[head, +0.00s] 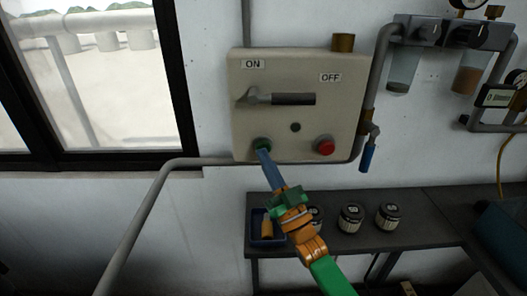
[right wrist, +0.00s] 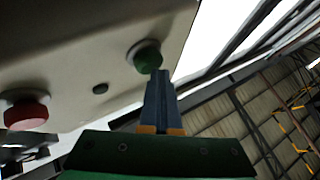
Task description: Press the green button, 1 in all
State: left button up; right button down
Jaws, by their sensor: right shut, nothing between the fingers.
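The green button (head: 262,144) is at the lower left of a beige wall box (head: 245,110). It also shows in the right wrist view (right wrist: 147,57). My right gripper (head: 263,153) is shut and empty, with its blue fingertips at the lower edge of the green button. In the right wrist view the fingertips (right wrist: 158,78) overlap the button's lower right edge; I cannot tell whether they touch it or whether it is pushed in. My left gripper is not in view.
A red button (head: 326,146) is at the box's lower right, and a lever (head: 290,99) is above. A pipe (head: 140,215) runs left of the box. A shelf (head: 420,222) below holds several jars (head: 350,217) and a blue bin (head: 257,238). A blue-handled valve (head: 367,157) hangs right.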

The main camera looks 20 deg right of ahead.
jog(key=shift+s+a+p, duration=0.25)
jog(key=shift+s+p, duration=0.45)
jog(key=shift+s, duration=0.2)
jog(key=s+p, duration=0.1)
jog(key=s, duration=0.1)
jog(key=s+a+p, duration=0.1)
jog(key=s+p, duration=0.1)
jog(key=s, duration=0.1)
jog(key=shift+a, duration=0.2)
jog(key=shift+w+f, duration=0.1)
